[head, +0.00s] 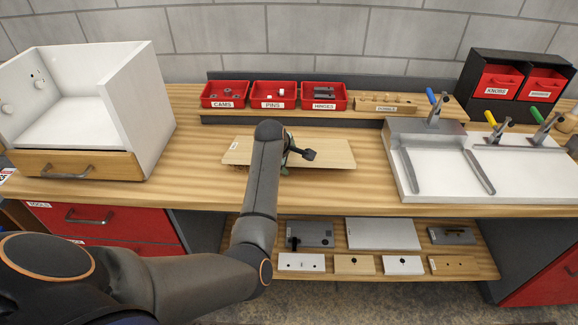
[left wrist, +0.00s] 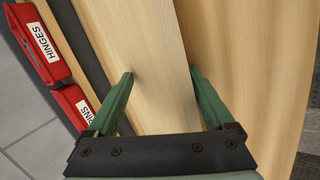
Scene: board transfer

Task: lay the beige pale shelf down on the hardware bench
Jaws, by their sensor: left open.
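The beige pale shelf (head: 330,155) is a thin flat board lying on the hardware bench (head: 205,185), in front of the red bins. Its label shows near its left end. My left gripper (head: 290,155) is over the middle of the shelf, and my forearm hides part of the board. In the left wrist view the green fingers (left wrist: 163,85) are spread apart, with pale wood of the shelf (left wrist: 150,45) between them. I cannot tell whether the fingers touch it. My right gripper is not in view.
Red bins for cams (head: 224,103), pins and hinges stand on a rail behind the shelf. A white drawer cabinet (head: 135,100) is at left. A white fixture with clamps (head: 435,165) is at right. Several parts lie on the lower shelf (head: 340,275).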

